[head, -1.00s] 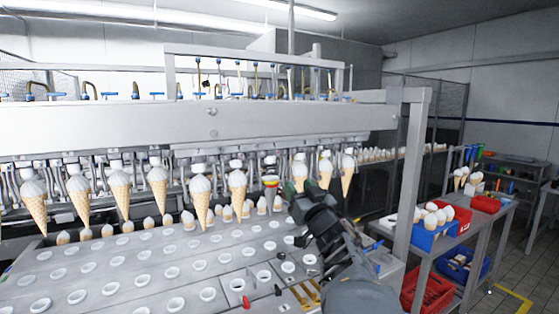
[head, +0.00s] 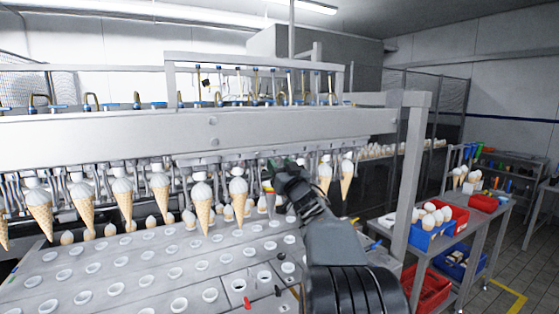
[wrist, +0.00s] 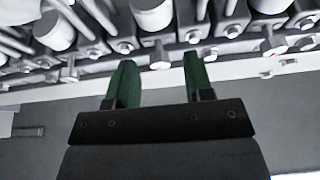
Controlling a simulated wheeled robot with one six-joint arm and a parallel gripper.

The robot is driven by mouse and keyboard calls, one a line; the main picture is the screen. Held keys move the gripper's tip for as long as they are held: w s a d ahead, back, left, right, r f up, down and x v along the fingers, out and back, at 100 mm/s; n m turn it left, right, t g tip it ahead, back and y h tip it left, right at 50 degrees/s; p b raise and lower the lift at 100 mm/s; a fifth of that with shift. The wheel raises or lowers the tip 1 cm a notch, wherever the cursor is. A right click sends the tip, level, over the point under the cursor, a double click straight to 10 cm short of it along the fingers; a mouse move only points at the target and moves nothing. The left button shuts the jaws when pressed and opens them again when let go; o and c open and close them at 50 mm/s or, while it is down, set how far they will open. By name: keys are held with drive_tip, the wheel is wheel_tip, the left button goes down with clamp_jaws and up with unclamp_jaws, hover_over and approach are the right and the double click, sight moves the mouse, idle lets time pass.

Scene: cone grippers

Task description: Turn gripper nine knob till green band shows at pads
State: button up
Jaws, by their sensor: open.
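My gripper (head: 276,168) is raised to the row of cone grippers under the long beam, right of the middle in the head view. In the wrist view its two green fingers (wrist: 160,60) stand apart with nothing between them. White cylindrical knobs (wrist: 152,13) and metal bolt heads line the bar just beyond the fingertips. The fingers appear apart from the knobs. A small banded piece (head: 268,186), yellow and red, shows just below my gripper in the head view. I cannot read any station number, so I cannot tell which knob is nine.
Filled cones (head: 239,195) hang in a row left and right of my gripper. The perforated metal deck (head: 150,262) lies below. A steel post (head: 408,180) stands right of my arm. A side table holds a blue bin (head: 428,229) and red bins.

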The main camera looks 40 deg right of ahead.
drive_tip(key=shift+w+r, duration=0.15)
drive_tip(key=shift+w, duration=0.25)
drive_tip(key=shift+c, duration=0.5)
clamp_jaws()
drive_tip(key=shift+d+n+y+b, duration=0.1)
drive_tip(key=shift+n+y+b, duration=0.35)
drive_tip(key=shift+n+y, duration=0.65)
drive_tip(key=shift+d+n+y+b, duration=0.1)
drive_tip(key=shift+n+y+b, duration=0.4)
drive_tip(key=shift+n, duration=1.1)
drive_tip(key=shift+o, duration=0.5)
unclamp_jaws()
